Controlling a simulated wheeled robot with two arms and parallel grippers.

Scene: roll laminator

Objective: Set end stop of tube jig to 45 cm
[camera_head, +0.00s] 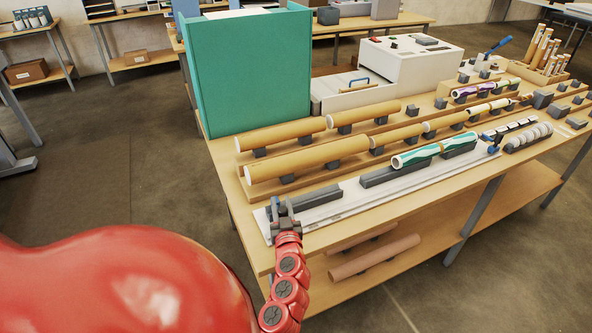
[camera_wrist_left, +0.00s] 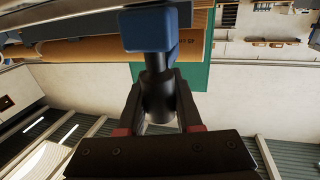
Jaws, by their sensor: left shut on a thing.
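The tube jig (camera_head: 345,205) is a long pale rail along the front edge of the wooden table. Dark grey cradle blocks (camera_head: 318,201) stand on it, and a green-and-white tube (camera_head: 416,156) rests toward its right half. My left gripper (camera_head: 284,222) is at the jig's left end. In the left wrist view the left gripper (camera_wrist_left: 157,118) is shut on a black post (camera_wrist_left: 157,90) topped by a blue block (camera_wrist_left: 150,29), which looks like the end stop's handle. The scale reading cannot be made out. My right gripper is not in view.
Brown tubes (camera_head: 305,158) lie on racks behind the jig. A green box (camera_head: 250,70) and a white machine (camera_head: 410,65) stand at the back. A blue-handled part (camera_head: 493,146) sits near the jig's right end.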

